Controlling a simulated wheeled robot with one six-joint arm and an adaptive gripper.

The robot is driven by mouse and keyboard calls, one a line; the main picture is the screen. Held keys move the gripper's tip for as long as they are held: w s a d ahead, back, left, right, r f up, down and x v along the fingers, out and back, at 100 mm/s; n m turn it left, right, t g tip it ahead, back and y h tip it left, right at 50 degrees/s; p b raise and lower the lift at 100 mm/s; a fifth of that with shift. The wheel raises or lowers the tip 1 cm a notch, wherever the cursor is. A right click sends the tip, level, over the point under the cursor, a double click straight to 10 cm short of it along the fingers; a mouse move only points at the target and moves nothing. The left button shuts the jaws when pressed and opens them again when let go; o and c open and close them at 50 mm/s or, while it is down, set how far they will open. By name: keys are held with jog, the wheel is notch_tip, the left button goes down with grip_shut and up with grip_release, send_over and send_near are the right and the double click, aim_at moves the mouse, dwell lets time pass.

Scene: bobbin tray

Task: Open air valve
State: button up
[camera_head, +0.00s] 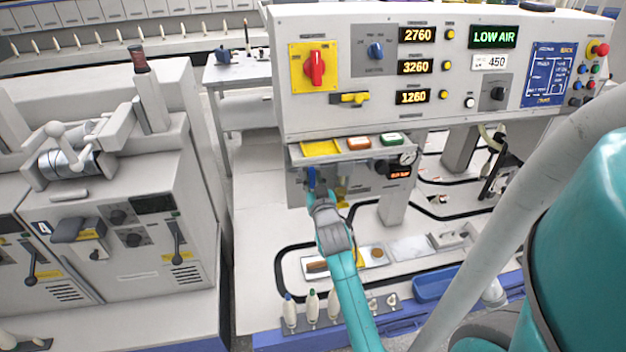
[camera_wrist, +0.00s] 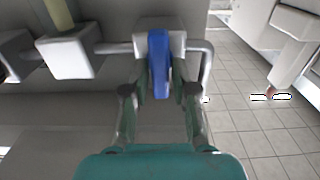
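The air valve has a blue lever handle (camera_head: 311,177) on the underside of the console, left of the gauge. In the wrist view the blue lever (camera_wrist: 158,62) hangs in front of a pale valve block (camera_wrist: 178,40) on a horizontal pipe. My gripper (camera_head: 318,197) is right at the lever in the head view. In the wrist view my gripper (camera_wrist: 160,90) has one finger on each side of the lever, with the fingers apart. Whether the fingertips touch the lever is unclear. The lever's far side is hidden.
A display reads LOW AIR (camera_head: 493,37). A round gauge (camera_head: 408,157) sits right of the valve. A second pale block (camera_wrist: 68,57) with a yellowish part (camera_wrist: 58,14) is on the pipe to the left. Bobbins (camera_head: 312,305) stand below my arm.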

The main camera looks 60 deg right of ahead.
grip_shut()
jog(key=m, duration=0.4)
jog(key=shift+s+d, duration=0.1)
jog(key=m, duration=0.4)
jog(key=shift+s+d+f+m, duration=0.1)
jog(key=shift+m, duration=0.2)
jog(key=m, duration=0.9)
jog(key=shift+s+f, duration=0.1)
jog(key=shift+f, duration=0.15)
